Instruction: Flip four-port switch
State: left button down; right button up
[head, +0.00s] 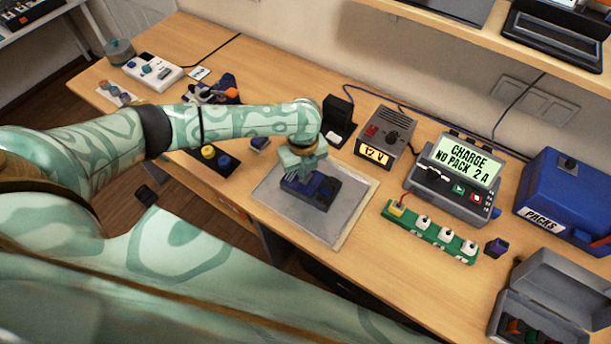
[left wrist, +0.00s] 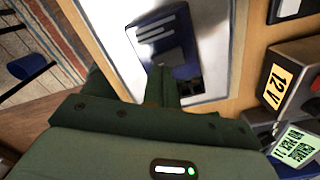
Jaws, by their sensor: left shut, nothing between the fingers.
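A green strip (head: 432,233) with a row of white-topped ports lies on the desk right of the mat. A yellow piece with a red wire sits at its left end. I cannot tell a switch lever on it. A dark blue and black device (head: 318,191) lies on the grey mat (head: 343,222); it also shows in the left wrist view (left wrist: 183,50). My left gripper (head: 299,176) is shut and empty, pointing down over this device; its fingers also show in the left wrist view (left wrist: 163,85). I cannot tell whether they touch it. My right gripper is out of view.
Behind the strip stand a 12 V supply (head: 386,137) and a charger (head: 453,177) reading "CHARGE NO PACK 2 A". A blue PACKS box (head: 565,200) and an open grey case (head: 545,300) are at the right. A black stand (head: 337,117) is behind the mat.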

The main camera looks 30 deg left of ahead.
pick_arm(q)
jog(key=shift+f+b, duration=0.55)
jog(key=shift+f, duration=0.4)
dwell(0.6)
notch_tip(320, 180, up, 7)
jog(key=p, duration=0.8)
jog(key=shift+r, duration=0.15)
jog(key=shift+d, duration=0.1)
